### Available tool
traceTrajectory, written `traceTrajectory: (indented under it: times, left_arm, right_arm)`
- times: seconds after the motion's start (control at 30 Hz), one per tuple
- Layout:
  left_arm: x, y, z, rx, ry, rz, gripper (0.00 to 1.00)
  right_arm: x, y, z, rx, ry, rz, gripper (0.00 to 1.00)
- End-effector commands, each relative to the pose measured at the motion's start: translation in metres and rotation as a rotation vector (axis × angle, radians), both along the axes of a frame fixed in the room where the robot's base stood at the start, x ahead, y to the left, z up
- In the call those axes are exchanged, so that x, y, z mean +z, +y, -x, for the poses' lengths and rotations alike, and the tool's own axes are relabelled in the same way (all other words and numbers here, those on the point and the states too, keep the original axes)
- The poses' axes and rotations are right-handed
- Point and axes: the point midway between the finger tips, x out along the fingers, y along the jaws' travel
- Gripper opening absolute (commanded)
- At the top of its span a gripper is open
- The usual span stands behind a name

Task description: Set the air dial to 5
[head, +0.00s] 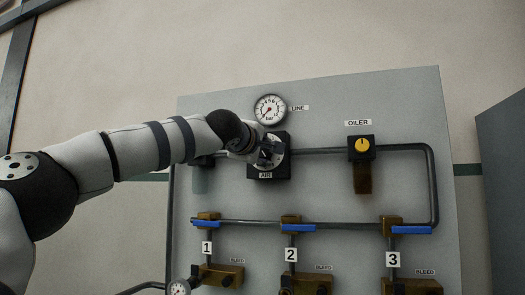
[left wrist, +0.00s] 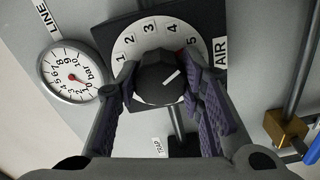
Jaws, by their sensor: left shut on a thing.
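The air dial (head: 283,144) is a pale round scale on a dark square plate labelled AIR, mounted on the grey panel. In the left wrist view the scale (left wrist: 150,30) shows numbers 1 to 5, and its black knob (left wrist: 160,80) carries a white line slanting up and right, roughly toward the 5. The exact setting is hard to tell. My left gripper (head: 268,153) is at the dial. In the left wrist view its fingers (left wrist: 160,92) are shut around the knob, one on each side. My right gripper is not in view.
The line gauge (head: 270,109) is just above the dial. The oiler (head: 362,148) with a yellow knob is to the right. Blue-handled valves (head: 298,227) sit on the pipe below. A grey cabinet (head: 503,180) stands at the right edge.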

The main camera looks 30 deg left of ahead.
Motion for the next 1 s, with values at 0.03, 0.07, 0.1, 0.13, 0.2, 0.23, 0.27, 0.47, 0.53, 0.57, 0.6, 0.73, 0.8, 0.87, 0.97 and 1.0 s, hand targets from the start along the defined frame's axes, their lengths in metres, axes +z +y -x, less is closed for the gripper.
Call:
traceTrajectory:
  times: [0.03, 0.07, 0.1, 0.13, 0.2, 0.23, 0.27, 0.47, 0.53, 0.57, 0.6, 0.73, 0.8, 0.87, 0.97, 1.0]
  left_arm:
    - [0.0005, 0.0008, 0.0003, 0.002, 0.000, -0.006, 0.07]
    - [0.0005, 0.0008, 0.0003, 0.002, 0.001, -0.010, 0.07]
    - [0.0006, 0.0007, 0.0003, 0.002, 0.002, -0.014, 0.07]
    - [0.0006, 0.0007, 0.0003, 0.002, 0.002, -0.016, 0.07]
    - [0.0007, 0.0007, 0.0004, 0.002, 0.003, -0.020, 0.07]
    - [0.0007, 0.0007, 0.0004, 0.002, 0.003, -0.021, 0.07]
    - [0.0007, 0.0007, 0.0004, 0.002, 0.003, -0.021, 0.07]
    - [0.0009, 0.0007, 0.0004, 0.002, 0.003, -0.020, 0.07]
    - [0.0009, 0.0007, 0.0005, 0.001, 0.002, -0.020, 0.07]
    - [0.0009, 0.0007, 0.0005, 0.001, 0.002, -0.020, 0.42]
    - [0.0009, 0.0007, 0.0005, 0.001, 0.002, -0.020, 0.51]
    - [0.0008, 0.0005, 0.0003, 0.001, 0.003, -0.019, 0.55]
    - [0.0006, 0.0004, 0.0003, 0.001, 0.003, -0.019, 0.55]
    - [0.0005, 0.0003, 0.0003, 0.001, 0.003, -0.019, 0.55]
    - [0.0007, -0.0007, 0.0032, -0.001, 0.004, -0.019, 0.55]
    - [0.0014, -0.0018, 0.0074, -0.001, 0.003, -0.020, 0.55]
  right_arm:
    - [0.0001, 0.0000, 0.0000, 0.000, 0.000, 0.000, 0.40]
    - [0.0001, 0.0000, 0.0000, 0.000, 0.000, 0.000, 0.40]
    - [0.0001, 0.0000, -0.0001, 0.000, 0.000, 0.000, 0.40]
    - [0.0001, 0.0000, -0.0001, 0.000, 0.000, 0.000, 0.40]
    - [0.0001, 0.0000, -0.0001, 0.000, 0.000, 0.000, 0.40]
    - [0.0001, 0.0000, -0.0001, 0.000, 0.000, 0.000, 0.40]
    - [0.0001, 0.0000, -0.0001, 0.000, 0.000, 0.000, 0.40]
    - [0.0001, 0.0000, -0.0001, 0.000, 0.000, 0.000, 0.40]
    - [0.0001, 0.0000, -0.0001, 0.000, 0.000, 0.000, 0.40]
    - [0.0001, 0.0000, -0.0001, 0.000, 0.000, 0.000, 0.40]
    - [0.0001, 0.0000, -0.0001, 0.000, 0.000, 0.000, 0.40]
    - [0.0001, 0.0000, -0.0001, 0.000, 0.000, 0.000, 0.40]
    - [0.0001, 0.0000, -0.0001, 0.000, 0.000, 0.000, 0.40]
    - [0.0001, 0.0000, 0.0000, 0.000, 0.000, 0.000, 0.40]
    - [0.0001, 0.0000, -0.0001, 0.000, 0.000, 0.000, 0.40]
    - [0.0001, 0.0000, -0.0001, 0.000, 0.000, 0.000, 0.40]
